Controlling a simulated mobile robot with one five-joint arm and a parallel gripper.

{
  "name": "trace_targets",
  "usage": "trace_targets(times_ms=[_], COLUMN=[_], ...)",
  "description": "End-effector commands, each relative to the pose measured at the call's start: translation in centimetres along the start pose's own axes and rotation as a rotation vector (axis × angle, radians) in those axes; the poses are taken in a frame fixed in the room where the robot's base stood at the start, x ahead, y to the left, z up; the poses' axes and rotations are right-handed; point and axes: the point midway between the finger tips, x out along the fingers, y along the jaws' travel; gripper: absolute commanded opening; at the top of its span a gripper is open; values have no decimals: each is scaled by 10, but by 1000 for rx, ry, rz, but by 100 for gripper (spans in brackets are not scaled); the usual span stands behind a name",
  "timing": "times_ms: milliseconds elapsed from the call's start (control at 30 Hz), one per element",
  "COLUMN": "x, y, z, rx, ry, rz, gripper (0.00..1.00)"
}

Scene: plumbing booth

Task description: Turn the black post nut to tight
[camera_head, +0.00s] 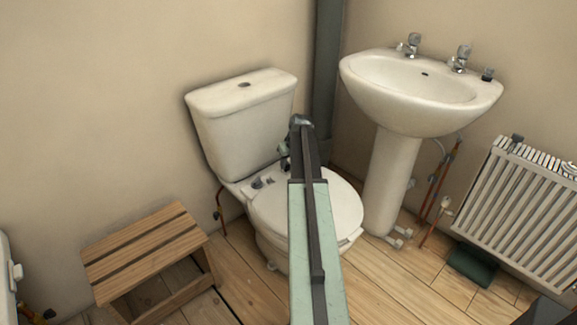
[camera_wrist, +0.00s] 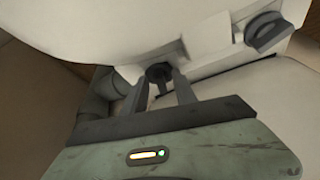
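The black post nut (camera_wrist: 159,73) is in the wrist view, a small dark round piece under a white ceramic edge. My gripper (camera_wrist: 161,80) has its two grey fingers apart, one on each side of the nut, with the tips close to it. The nut about fills the gap, and I cannot tell whether the fingers press on it. A second dark knob (camera_wrist: 268,33), with a wing-shaped grip, is at the upper right, clear of the fingers.
The toilet seat (camera_head: 338,205) lies down beside my arm. A wooden step stool (camera_head: 150,245) stands at the left. A pedestal basin (camera_head: 420,95), exposed pipes (camera_head: 438,185) and a radiator (camera_head: 525,205) are at the right. Some wooden floor (camera_head: 385,270) is clear in front.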

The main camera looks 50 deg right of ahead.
Motion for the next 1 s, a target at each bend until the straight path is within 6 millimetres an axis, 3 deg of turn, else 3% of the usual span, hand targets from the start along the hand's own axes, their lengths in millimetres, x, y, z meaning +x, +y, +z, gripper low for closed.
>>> trace_targets(times_ms=[67, 167, 200, 667, 1000], x=[-1, -1, -1, 0, 0], y=[0, 0, 0, -2, -7], z=[0, 0, 0, 0, -1], rx=[0, 0, 0, 42, 254], ry=[0, 0, 0, 1, 1], rz=[0, 0, 0, 22, 131], gripper=[31, 3, 0, 0, 0])
